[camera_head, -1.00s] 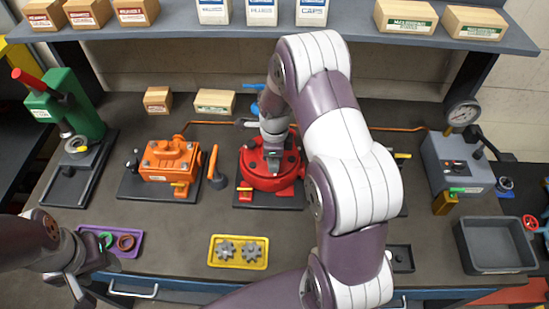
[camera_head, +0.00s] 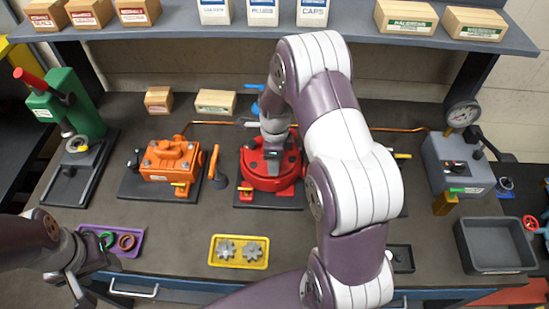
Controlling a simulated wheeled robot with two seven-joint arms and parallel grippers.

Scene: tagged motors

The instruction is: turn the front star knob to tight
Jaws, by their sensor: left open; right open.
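The red round unit (camera_head: 262,182) sits on a dark base plate at the middle of the bench. Dark knob-like parts show on its top, too small to tell their shape or setting. My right gripper (camera_head: 273,160) points down over the top of this unit, near its front half. It is open, but its fingertips are small and partly hidden, so I cannot tell whether they are around a knob. My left gripper (camera_head: 78,288) is open and empty at the lower left, near the bench's front edge.
An orange unit (camera_head: 170,160) stands left of the red one. A yellow tray (camera_head: 239,264) with two gears lies in front. A purple tray (camera_head: 134,252) is beside my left gripper. My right arm hides the bench right of the red unit.

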